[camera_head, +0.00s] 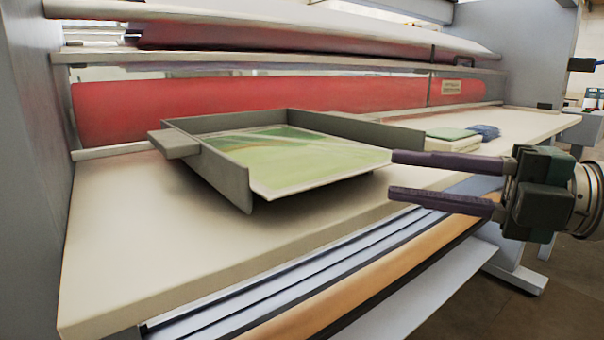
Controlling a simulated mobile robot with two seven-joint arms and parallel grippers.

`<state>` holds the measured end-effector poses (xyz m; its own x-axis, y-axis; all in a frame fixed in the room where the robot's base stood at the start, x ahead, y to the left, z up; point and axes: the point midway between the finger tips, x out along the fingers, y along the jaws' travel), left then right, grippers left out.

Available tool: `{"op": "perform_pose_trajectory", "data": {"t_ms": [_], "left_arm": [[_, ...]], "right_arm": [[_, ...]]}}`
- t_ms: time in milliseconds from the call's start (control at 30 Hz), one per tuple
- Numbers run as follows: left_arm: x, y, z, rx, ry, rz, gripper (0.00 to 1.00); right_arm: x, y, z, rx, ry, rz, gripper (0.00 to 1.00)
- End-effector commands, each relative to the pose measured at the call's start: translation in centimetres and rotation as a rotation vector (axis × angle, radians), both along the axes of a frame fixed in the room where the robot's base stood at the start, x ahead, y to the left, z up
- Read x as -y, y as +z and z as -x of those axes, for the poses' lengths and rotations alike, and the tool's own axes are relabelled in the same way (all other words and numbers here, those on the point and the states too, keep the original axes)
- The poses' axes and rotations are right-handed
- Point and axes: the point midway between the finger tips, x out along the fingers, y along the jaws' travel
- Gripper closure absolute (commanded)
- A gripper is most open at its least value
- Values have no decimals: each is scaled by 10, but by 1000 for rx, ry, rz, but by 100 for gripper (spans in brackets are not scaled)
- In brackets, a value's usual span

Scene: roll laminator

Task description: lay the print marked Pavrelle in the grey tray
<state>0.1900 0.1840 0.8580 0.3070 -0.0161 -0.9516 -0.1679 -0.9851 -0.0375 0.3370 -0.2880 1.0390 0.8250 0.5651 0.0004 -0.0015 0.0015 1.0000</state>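The grey tray (225,178) sits on the cream table, with raised walls at the left and back and a flat tab on its left side. A print (300,162) with green and pale swirls lies in the tray, its near edge at the tray's open front side. No name on it is legible. My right gripper (392,175) is open, with nothing between its two purple fingers. It points left, just right of the print's right corner. The upper fingertip is close to that corner; I cannot tell whether they touch. My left gripper is not in view.
A red roller (250,108) runs along the back of the cream table (120,240). A small stack with a green top (450,134) and a dark blue item (485,131) lie right of the tray. The table is clear at the front left.

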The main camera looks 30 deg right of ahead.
Motion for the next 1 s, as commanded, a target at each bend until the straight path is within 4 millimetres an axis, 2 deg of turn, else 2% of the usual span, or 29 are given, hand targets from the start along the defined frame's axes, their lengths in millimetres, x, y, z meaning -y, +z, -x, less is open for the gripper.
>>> {"op": "perform_pose_trajectory", "data": {"t_ms": [100,333,867,1000], "left_arm": [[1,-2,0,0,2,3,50],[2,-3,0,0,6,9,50],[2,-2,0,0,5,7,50],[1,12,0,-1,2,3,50]], "right_arm": [[13,-2,19,-3,-2,1,67],[25,0,36,1,-1,1,67],[25,1,36,2,-3,-2,67],[28,20,25,14,-86,-69,67]]}}
